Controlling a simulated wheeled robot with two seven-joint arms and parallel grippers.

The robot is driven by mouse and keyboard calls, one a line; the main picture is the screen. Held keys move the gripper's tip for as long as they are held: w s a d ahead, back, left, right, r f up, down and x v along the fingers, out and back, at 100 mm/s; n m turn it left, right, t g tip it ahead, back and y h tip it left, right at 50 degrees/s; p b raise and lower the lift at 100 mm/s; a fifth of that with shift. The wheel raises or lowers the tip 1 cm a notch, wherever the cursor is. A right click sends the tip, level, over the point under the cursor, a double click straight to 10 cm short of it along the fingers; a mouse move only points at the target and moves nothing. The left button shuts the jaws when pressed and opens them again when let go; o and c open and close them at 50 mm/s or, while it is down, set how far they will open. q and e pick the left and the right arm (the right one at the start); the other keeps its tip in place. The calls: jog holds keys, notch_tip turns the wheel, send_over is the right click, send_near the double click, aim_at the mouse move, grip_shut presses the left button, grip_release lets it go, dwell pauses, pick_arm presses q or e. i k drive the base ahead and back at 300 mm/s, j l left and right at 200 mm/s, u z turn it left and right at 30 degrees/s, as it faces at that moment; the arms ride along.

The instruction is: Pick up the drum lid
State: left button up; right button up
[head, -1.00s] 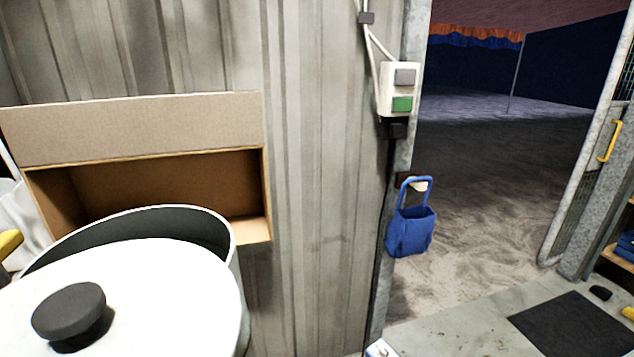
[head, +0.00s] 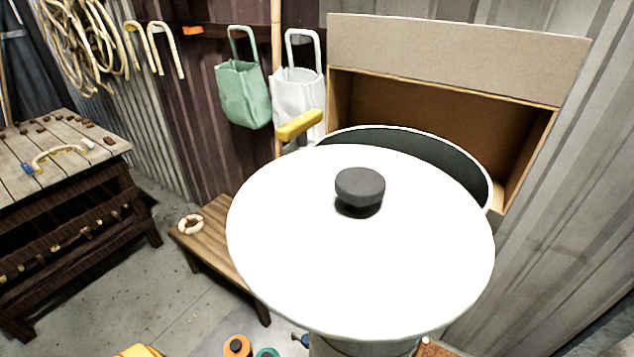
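The drum lid (head: 290,255) is a large white disc with a short black knob (head: 360,187) at its middle. It fills the centre of the head view. The lid sits off-centre towards me over the drum (head: 440,152), whose dark inside and pale rim show behind the lid's far edge. The lid hides most of the drum, and I cannot tell exactly where they touch. Neither of my grippers is in view, and nothing is seen holding the lid or its knob.
An open cardboard box (head: 455,55) stands right behind the drum. A yellow handle (head: 299,124) sticks out beside the drum's left rim. A low wooden bench (head: 215,240) is left of the lid, a workbench (head: 60,160) farther left. Corrugated wall (head: 570,230) closes the right side.

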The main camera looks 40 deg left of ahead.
aim_at(361, 244)
jog(key=u, duration=0.9)
